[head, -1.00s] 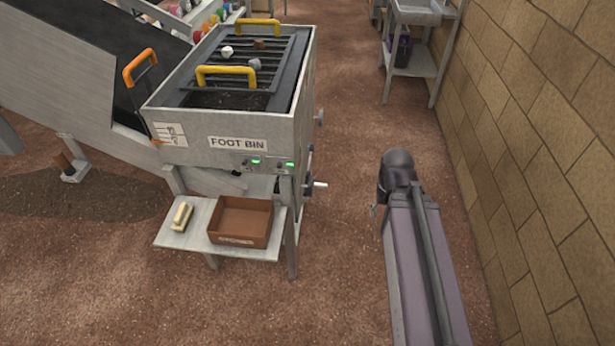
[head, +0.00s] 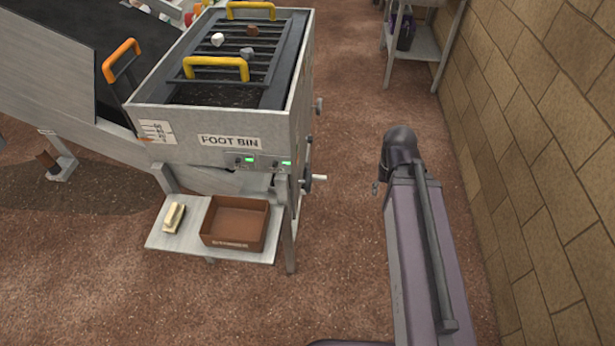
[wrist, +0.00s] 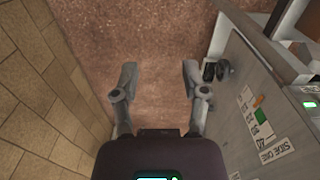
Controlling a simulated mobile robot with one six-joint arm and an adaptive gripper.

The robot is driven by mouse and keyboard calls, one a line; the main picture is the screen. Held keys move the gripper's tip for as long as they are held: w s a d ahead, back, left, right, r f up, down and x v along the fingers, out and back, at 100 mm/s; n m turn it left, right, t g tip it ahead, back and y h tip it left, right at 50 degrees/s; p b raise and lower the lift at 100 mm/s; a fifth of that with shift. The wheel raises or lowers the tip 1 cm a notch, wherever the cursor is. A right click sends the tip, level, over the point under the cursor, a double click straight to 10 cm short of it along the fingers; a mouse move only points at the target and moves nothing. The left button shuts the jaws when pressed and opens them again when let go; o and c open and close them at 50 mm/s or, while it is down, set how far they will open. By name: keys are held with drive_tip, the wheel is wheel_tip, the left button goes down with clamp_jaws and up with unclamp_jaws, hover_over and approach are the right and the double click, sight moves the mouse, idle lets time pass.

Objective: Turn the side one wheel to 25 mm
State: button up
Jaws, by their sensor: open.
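The side one wheel (head: 307,180) is a small dark wheel with a pale crank handle, low on the right side of the foot bin (head: 230,160). It is seen edge-on in the head view. In the wrist view, a dark knob-like part (wrist: 215,70) protrudes from the bin's side, beyond a scale with a green mark (wrist: 260,115) and a label that seems to read "SIDE ONE" (wrist: 277,150). My gripper (wrist: 159,78) is open and empty, over bare ground left of that part and apart from it. Its fingers are not clear in the head view. The wheel's reading is too small to tell.
A brick wall (head: 530,150) runs along the right, close to my arm. A low shelf (head: 180,240) in front of the bin holds a brown tray (head: 235,243) and a brush (head: 174,217). Bare ground lies between bin and wall. A metal stand (head: 425,70) is behind.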

drive_tip(key=shift+o, duration=0.6)
drive_tip(key=w+f+n+t+h+b, duration=0.45)
drive_tip(key=f+n+b, duration=0.25)
drive_tip(key=f+b, duration=0.5)
drive_tip(key=n+t+y+b, duration=0.4)
drive_tip(key=n+t+b, duration=1)
drive_tip(key=n+b, duration=1.8)
approach(308, 183)
drive_tip(key=m+b, duration=0.3)
drive_tip(key=shift+s+a+r+g, duration=0.1)
drive_tip(key=shift+s+r+g, duration=0.15)
drive_tip(key=shift+s, duration=0.15)
drive_tip(key=shift+w+d, duration=0.15)
drive_tip(key=shift+w, duration=3.3)
drive_tip(key=shift+w+d, duration=0.15)
drive_tip(key=shift+w, duration=3.3)
